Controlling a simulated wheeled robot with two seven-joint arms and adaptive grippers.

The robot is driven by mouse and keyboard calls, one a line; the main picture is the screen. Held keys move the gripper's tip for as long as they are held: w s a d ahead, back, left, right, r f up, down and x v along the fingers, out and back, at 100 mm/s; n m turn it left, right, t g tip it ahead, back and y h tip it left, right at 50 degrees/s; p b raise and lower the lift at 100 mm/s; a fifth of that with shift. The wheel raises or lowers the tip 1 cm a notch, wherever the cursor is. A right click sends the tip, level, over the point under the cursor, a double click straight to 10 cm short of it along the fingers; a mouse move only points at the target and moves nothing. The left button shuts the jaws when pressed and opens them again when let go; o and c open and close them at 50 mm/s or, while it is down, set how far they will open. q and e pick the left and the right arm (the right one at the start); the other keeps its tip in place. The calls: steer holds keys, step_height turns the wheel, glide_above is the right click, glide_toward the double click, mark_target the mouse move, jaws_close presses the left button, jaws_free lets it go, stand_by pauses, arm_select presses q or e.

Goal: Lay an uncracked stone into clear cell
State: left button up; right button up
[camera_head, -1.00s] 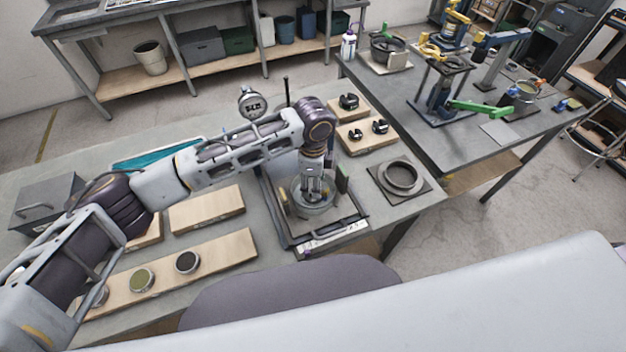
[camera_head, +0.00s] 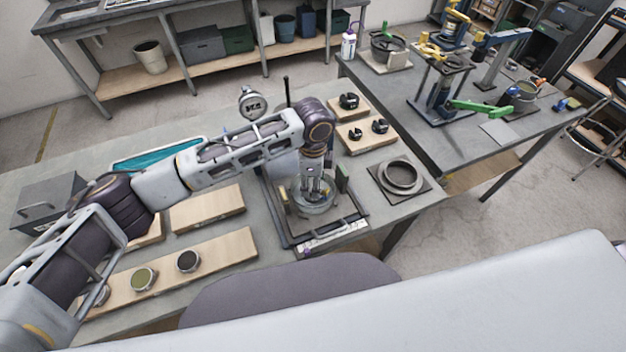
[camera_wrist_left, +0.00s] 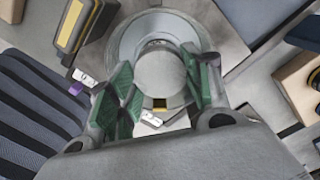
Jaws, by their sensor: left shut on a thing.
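My left gripper (camera_head: 314,190) reaches down over the clear cell (camera_head: 327,208), a see-through round dish in the dark-framed stand. In the left wrist view, its green-padded fingers (camera_wrist_left: 160,88) are shut on a round grey stone (camera_wrist_left: 163,72). The pale ring of the cell (camera_wrist_left: 160,22) shows around the stone. I cannot tell whether the stone touches the cell's floor. No crack shows on its visible face. A green-topped round piece (camera_head: 143,279) and a dark-topped one (camera_head: 188,261) sit on a long wooden board (camera_head: 228,249). My right gripper is not in view.
A round gauge (camera_head: 252,103) stands behind the cell. A grey ring (camera_head: 401,175) on a dark plate lies to the right. Wooden blocks with black pieces (camera_head: 380,126) stand at the back right. An empty wooden board (camera_head: 207,209) lies left of the stand.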

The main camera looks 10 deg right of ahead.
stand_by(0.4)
arm_select(q)
steer(key=o, duration=1.1)
steer(key=shift+r, duration=5.95)
